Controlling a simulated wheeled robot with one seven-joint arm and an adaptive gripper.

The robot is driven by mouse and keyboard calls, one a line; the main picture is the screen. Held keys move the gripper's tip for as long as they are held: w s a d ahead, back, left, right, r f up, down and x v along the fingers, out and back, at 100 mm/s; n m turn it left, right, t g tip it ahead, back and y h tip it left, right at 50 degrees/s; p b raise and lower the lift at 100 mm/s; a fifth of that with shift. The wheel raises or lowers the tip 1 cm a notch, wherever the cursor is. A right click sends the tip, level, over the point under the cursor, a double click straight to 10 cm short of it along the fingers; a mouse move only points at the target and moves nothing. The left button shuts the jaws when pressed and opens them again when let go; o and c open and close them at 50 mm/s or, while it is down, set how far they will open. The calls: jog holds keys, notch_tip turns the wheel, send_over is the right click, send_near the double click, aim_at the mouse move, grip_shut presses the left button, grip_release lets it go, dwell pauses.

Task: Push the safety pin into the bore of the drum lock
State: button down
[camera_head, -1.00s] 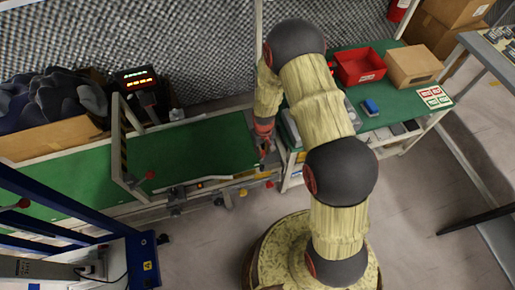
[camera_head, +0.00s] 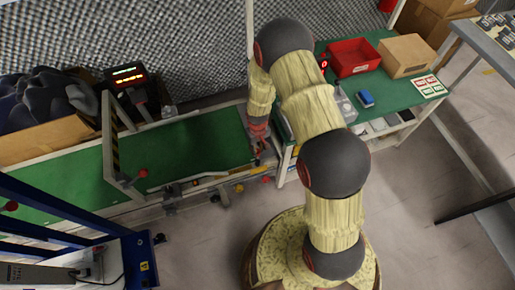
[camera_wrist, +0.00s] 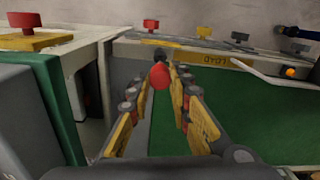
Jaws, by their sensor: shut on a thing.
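In the wrist view my gripper (camera_wrist: 160,86) has its yellow-padded fingers closed around a round red piece, which I take for the head of the safety pin (camera_wrist: 160,76). The pin's shaft is not visible behind the red head. A small dark round part (camera_wrist: 160,53) shows just beyond it at the conveyor's edge rail; I cannot tell whether it is the drum lock or whether the pin touches it. In the head view my gripper (camera_head: 259,148) points down at the right end of the green conveyor, and the pin and bore are too small to make out.
The green conveyor belt (camera_head: 195,148) runs left. The green bench (camera_head: 395,92) holds a red bin (camera_head: 353,58) and a cardboard box (camera_head: 405,55).

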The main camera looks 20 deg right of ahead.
aim_at(258, 151)
jog(key=shift+f+b, duration=0.55)
jog(key=shift+f, duration=0.65)
jog(key=shift+f+b, duration=1.2)
jog(key=shift+f, duration=0.9)
dwell(0.7)
jog(key=c, duration=1.6)
grip_release()
jog(key=shift+o, duration=0.2)
notch_tip(258, 151, up, 12)
jog(key=shift+s, duration=0.1)
